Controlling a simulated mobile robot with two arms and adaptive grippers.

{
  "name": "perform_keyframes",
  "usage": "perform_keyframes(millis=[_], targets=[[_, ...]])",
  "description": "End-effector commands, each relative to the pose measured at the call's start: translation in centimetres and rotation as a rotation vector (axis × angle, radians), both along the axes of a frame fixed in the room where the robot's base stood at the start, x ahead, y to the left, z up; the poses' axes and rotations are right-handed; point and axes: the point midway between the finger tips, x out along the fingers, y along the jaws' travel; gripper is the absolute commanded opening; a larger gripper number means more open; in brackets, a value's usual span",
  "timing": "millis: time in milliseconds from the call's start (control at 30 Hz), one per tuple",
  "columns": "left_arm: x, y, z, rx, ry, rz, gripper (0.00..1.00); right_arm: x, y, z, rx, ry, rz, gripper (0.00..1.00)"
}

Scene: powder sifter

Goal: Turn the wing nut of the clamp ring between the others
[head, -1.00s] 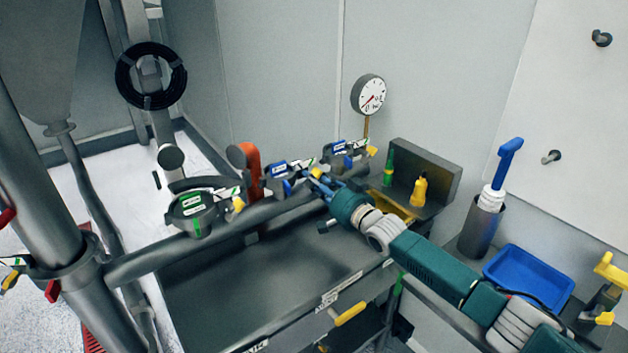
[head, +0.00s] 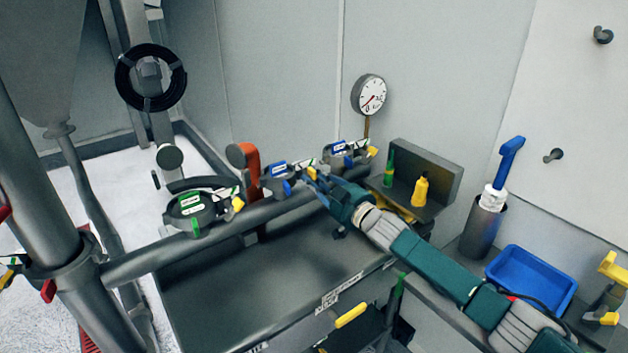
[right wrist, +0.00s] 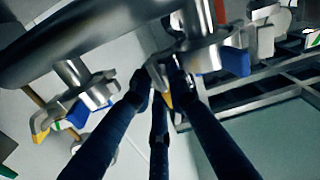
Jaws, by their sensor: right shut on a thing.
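Three clamp rings sit along the grey horizontal pipe in the head view: one with green marks (head: 194,211) at left, the middle one with a blue tab (head: 276,181), and another blue-marked one (head: 338,156) at right. My right gripper (head: 316,184) reaches the middle ring from the right. Its fingers are shut on the middle ring's yellow wing nut (head: 312,172). In the right wrist view, the fingers converge on this yellow wing nut (right wrist: 166,99), just below the ring (right wrist: 200,56); they hide part of it. My left gripper is not in view.
A pressure gauge (head: 369,95) stands behind the pipe. A green bottle (head: 389,173) and a yellow bottle (head: 420,190) stand in a grey holder to the right. A blue tray (head: 531,281) lies further right. The grey table top (head: 250,285) below is clear.

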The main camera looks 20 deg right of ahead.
Motion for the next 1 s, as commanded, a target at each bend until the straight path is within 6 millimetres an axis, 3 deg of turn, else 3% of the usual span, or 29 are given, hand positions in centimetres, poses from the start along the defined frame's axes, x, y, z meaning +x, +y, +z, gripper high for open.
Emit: perform_keyframes(millis=[500, 1000], targets=[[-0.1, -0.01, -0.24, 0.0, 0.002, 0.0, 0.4, 0.03, -0.18, 0.23, -0.419, -0.152, -0.004, 0.0], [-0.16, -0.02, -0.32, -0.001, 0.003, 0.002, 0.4, 0.04, -0.17, 0.38, -0.591, -0.215, -0.005, 0.0]])
